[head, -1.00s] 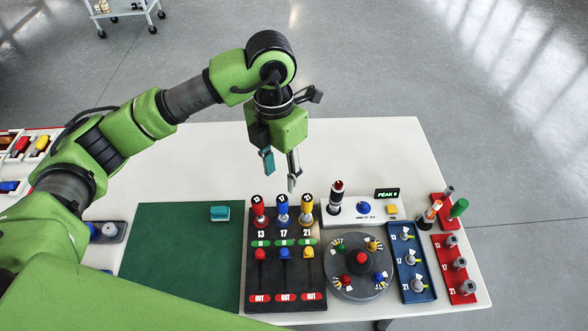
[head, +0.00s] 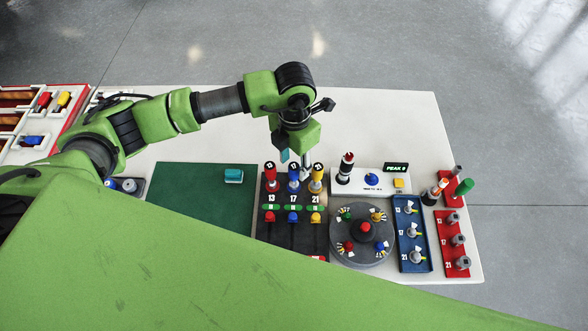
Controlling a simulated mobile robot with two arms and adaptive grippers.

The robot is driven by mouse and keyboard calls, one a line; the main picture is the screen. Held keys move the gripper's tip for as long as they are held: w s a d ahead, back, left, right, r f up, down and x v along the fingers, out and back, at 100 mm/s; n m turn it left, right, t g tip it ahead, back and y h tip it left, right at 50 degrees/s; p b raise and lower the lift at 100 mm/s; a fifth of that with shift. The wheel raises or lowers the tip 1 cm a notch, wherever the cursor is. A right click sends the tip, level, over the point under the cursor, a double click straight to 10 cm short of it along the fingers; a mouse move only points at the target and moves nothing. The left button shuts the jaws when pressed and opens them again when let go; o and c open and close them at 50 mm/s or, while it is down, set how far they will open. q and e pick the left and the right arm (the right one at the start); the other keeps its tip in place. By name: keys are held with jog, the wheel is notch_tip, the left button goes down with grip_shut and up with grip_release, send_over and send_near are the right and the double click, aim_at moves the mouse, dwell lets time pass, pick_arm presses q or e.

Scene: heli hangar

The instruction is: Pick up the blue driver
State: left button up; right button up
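The blue driver (head: 293,182) stands upright in the 17 place of a dark rack (head: 285,241), between a red driver (head: 270,180) and a yellow driver (head: 316,182). My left gripper (head: 295,162) points down just behind and above the top of the blue driver. Its two fingers are apart, and I see nothing between them. I cannot tell whether a finger touches the driver. My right gripper is not in view.
A round turntable (head: 345,255) and a white console (head: 357,188) stand right of the rack. Farther right are a blue tray (head: 404,261) and a red tray (head: 450,270). A green mat (head: 195,190) with a teal block (head: 233,176) lies left.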

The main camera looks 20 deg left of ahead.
aim_at(294, 177)
pick_arm(q)
jog(key=shift+s+f, duration=0.2)
jog(key=shift+f, duration=0.85)
jog(key=shift+w+f, duration=0.1)
jog(key=shift+f, duration=0.2)
grip_shut()
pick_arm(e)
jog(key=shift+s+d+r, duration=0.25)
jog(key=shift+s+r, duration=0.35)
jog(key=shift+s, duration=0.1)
pick_arm(q)
jog(key=shift+r, duration=0.15)
